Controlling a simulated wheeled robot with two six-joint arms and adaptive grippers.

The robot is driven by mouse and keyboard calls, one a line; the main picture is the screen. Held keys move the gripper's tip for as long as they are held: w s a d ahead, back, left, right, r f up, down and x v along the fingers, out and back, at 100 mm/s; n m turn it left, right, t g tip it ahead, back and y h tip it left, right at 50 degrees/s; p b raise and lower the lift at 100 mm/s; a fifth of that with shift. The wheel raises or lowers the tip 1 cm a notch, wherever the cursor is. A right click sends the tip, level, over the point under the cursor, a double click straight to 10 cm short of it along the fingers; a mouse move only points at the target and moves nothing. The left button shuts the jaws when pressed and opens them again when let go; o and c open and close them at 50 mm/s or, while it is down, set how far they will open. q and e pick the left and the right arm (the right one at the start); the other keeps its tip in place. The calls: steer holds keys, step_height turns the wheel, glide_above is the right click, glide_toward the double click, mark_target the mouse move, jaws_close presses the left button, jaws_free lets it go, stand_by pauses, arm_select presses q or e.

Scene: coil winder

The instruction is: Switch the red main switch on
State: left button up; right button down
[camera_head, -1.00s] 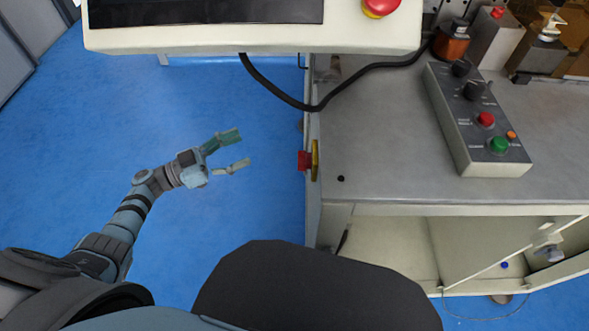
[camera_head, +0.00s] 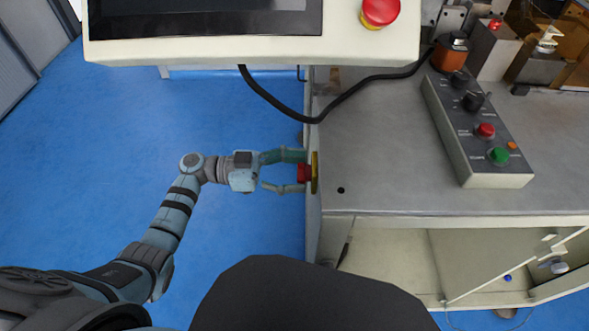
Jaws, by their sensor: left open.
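The red main switch (camera_head: 303,173) sits on a yellow plate (camera_head: 315,173) on the left side face of the grey-topped machine cabinet. My left gripper (camera_head: 303,172) is open, with one finger above the red switch and one below it in the picture. The fingertips reach close to the yellow plate. I cannot tell whether the fingers touch the switch. The right gripper is not in view.
The grey bench top (camera_head: 385,160) carries a control box (camera_head: 475,130) with knobs and buttons. A screen panel (camera_head: 345,45) with a red emergency button (camera_head: 380,11) overhangs at the top. A black cable (camera_head: 275,101) hangs below it. Blue floor (camera_head: 110,140) is free to the left.

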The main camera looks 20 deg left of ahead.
arm_select(q)
steer(key=c, duration=1.2)
steer(key=shift+o, duration=0.2)
steer(key=shift+m, duration=0.4)
steer(key=m+b, duration=0.2)
steer(key=m, duration=0.3)
steer(key=m+b, duration=0.2)
steer(key=m, duration=0.4)
steer(key=m+b, duration=0.2)
steer(key=m, duration=0.3)
steer(key=shift+s+f+m+b, duration=0.25)
steer(key=shift+f+m+b, duration=0.05)
steer(key=shift+m+b, duration=0.1)
